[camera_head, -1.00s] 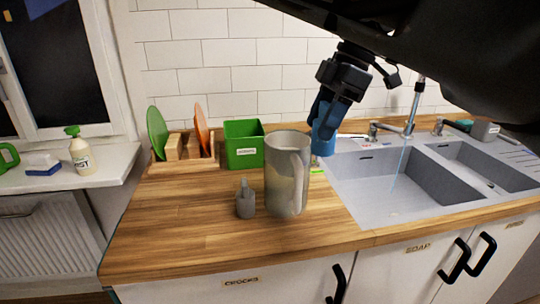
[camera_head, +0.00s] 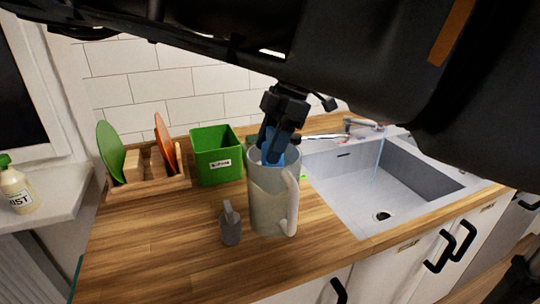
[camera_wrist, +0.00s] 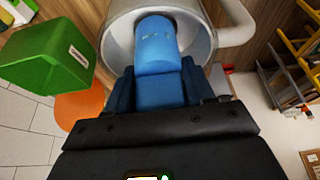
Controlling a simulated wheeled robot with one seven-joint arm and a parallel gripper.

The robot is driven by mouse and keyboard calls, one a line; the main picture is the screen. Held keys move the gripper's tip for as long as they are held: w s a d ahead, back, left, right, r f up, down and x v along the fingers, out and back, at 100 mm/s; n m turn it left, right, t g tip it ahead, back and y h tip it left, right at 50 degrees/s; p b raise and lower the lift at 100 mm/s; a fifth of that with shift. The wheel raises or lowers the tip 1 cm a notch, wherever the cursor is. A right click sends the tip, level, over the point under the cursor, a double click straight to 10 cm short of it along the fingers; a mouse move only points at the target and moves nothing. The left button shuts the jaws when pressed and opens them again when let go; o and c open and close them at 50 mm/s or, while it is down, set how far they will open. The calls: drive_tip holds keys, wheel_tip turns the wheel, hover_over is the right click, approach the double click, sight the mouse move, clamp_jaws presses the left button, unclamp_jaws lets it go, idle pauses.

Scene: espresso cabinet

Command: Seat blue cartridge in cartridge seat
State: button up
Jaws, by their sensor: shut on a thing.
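The blue cartridge (camera_head: 283,150) is held in my gripper (camera_head: 276,143), with a finger on each side of it. The cartridge (camera_wrist: 156,50) also shows in the wrist view between my fingers (camera_wrist: 158,88). It points down into the open mouth of a grey translucent jug (camera_head: 268,200), which also shows in the wrist view (camera_wrist: 118,30). The jug stands upright on the counter with its handle to the right. The cartridge's lower end is at or inside the jug's rim; its exact depth is unclear. I cannot make out the cartridge seat; the jug's inside is mostly hidden.
A small grey bottle-like item (camera_head: 230,226) stands left of the jug. A green box (camera_head: 216,157) and a wooden plate rack (camera_head: 150,185) are behind left. The sink (camera_head: 385,185) lies to the right. The wooden counter (camera_head: 165,255) is clear at front left.

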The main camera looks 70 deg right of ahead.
wheel_tip(320, 180, down, 3)
drive_tip(key=shift+f+p, duration=0.1)
drive_tip(key=shift+p, duration=0.25)
drive_tip(key=shift+f, duration=0.1)
drive_tip(key=shift+f+b, duration=0.2)
drive_tip(key=shift+b, duration=0.15)
drive_tip(key=o, duration=0.9)
drive_tip(key=shift+r, duration=0.1)
drive_tip(key=shift+r, duration=0.1)
drive_tip(key=shift+r+p, duration=0.15)
drive_tip(key=shift+p, duration=0.3)
drive_tip(key=b+v, duration=0.3)
drive_tip(key=v, duration=0.8)
drive_tip(key=shift+s+d+r, duration=0.15)
drive_tip(key=shift+d+r, duration=0.05)
drive_tip(key=shift+r, duration=0.15)
